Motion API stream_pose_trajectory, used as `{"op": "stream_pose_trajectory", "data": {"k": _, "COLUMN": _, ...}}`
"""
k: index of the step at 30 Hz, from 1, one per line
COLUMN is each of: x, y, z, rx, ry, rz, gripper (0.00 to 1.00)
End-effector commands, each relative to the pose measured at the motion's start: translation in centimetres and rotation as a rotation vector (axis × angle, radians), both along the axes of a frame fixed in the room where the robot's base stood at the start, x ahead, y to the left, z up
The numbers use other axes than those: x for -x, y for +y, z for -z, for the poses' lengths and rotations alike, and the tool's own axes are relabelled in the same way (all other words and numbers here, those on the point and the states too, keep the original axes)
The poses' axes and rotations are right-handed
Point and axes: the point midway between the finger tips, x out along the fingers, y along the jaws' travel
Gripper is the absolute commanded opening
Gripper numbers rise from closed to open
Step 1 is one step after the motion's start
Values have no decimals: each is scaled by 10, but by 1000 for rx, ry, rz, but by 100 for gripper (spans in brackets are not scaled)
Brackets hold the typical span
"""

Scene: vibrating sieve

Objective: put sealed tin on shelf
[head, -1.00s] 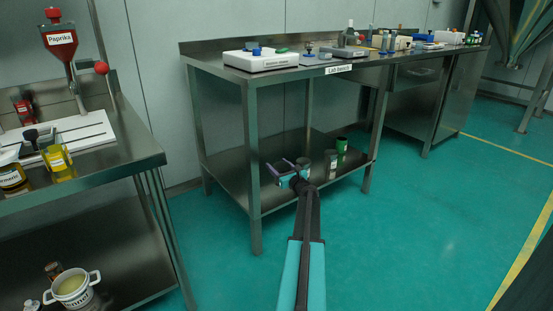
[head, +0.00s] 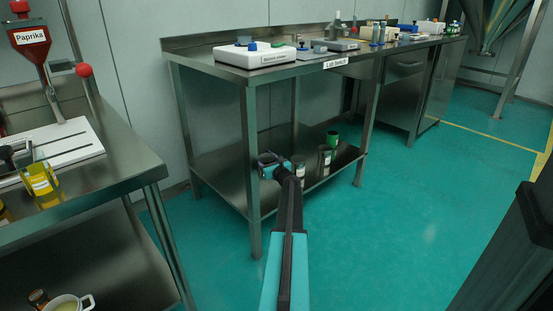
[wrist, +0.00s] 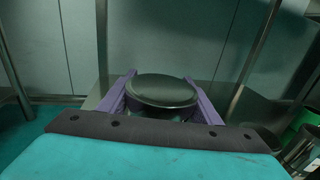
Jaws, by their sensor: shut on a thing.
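My gripper (head: 270,168) is low at the front of the lab bench, by the lower shelf (head: 218,172). In the wrist view its purple fingers (wrist: 160,104) are on either side of a round tin with a dark lid (wrist: 163,90), shut on it. The tin looks roughly upright, lid up. In the head view the held tin is small and partly hidden by the gripper. I cannot tell whether its base touches the shelf. The tin's label is not readable.
On the lower shelf, right of my gripper, stand a grey tin (head: 299,165), a dark tin (head: 325,159) and a green container (head: 332,139). A bench leg (head: 251,190) is just left of my gripper. Shelf room is clear on the left. Another steel table (head: 130,172) stands at left.

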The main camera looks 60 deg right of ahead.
Motion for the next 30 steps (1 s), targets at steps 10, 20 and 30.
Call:
{"op": "stream_pose_trajectory", "data": {"k": 10, "x": -2, "y": 1, "z": 21, "rx": -2, "ry": -1, "rz": -2, "gripper": 30}}
{"op": "stream_pose_trajectory", "data": {"k": 20, "x": -2, "y": 2, "z": 50, "rx": 0, "ry": -1, "rz": -4, "gripper": 30}}
{"op": "stream_pose_trajectory", "data": {"k": 30, "x": -3, "y": 2, "z": 51, "rx": 0, "ry": -1, "rz": -4, "gripper": 30}}
